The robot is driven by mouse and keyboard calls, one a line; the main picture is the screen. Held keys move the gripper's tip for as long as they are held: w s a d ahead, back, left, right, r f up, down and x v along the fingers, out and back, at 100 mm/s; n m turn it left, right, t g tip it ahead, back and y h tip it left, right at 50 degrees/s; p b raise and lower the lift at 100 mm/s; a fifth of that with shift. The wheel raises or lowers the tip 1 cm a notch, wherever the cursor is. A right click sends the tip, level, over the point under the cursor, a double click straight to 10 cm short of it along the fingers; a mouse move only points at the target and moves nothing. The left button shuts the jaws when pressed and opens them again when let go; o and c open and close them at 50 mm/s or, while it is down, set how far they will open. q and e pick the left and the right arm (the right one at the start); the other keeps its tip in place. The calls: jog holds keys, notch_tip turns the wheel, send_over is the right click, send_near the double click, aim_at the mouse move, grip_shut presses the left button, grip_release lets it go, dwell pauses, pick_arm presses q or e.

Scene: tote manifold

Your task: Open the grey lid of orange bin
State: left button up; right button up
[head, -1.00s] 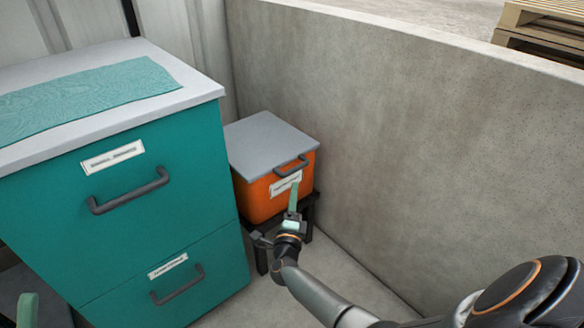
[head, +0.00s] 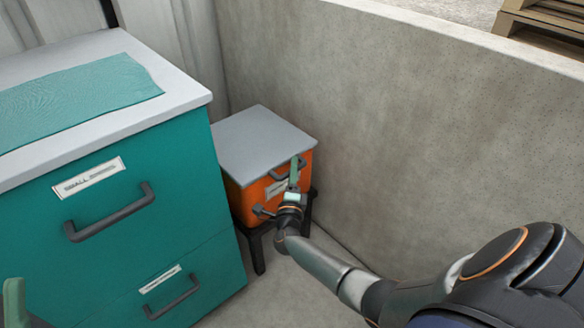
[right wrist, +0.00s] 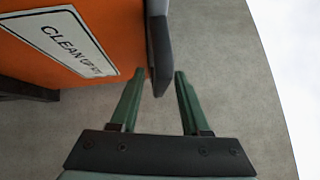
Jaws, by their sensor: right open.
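The orange bin (head: 243,204) stands in the corner with its flat grey lid (head: 258,138) closed on top. A dark handle (head: 278,175) is at the lid's front edge, partly hidden by my right gripper. My right gripper (head: 295,168) is open at the right part of this handle. In the right wrist view, the dark grey handle (right wrist: 158,50) reaches down between the two green fingertips (right wrist: 160,74); I cannot tell whether they touch it. The bin's label (right wrist: 62,38) shows at the left. A green finger of my left gripper (head: 14,298) shows at the lower left.
The bin rests on a low black stand (head: 257,250). A teal drawer cabinet (head: 190,228) with dark handles stands close on its left, a teal cloth (head: 75,98) on its top. A concrete wall (head: 400,150) is close behind and right. Some floor in front is clear.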

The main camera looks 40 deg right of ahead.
grip_shut()
dwell(0.3)
dwell(1.1)
